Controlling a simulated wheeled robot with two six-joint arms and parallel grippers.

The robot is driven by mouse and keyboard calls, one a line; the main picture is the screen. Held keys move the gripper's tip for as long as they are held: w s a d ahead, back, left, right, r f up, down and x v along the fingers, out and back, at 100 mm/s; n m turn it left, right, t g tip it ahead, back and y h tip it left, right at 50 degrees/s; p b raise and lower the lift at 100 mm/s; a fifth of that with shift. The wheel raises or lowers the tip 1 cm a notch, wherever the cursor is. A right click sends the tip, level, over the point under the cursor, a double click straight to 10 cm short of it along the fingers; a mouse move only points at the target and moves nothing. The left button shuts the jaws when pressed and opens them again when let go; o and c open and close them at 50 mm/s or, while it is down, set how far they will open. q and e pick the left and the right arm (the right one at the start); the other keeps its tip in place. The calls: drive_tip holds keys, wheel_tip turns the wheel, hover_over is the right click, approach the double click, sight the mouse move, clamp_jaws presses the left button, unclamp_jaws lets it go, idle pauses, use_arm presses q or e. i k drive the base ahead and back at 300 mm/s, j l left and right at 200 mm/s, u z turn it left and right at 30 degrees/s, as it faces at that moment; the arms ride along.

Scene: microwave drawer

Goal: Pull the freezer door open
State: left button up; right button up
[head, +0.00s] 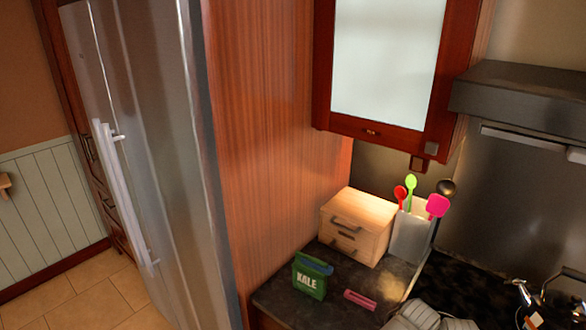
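A tall steel fridge-freezer (165,130) stands at the left, and its front is seen at a steep slant. A long pale upright handle (122,195) runs down the front, with a short bracket near its top and another near its bottom. The doors look shut. I cannot tell which door panel is the freezer's. Neither of my grippers can be made out in the head view, and nothing is touching the handle.
A wood panel (265,130) flanks the fridge. The dark counter (275,295) holds a wooden drawer box (358,225), a green kale box (311,277) and a utensil holder (408,240). A glass-fronted cabinet (385,60) hangs above. Tiled floor (85,300) before the fridge looks clear.

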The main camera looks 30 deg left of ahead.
sight(76, 17)
drive_tip(key=u, duration=2.35)
drive_tip(key=i+j, duration=0.1)
drive_tip(key=i, duration=0.5)
drive_tip(key=i+j+z, duration=0.1)
drive_tip(key=i, duration=0.55)
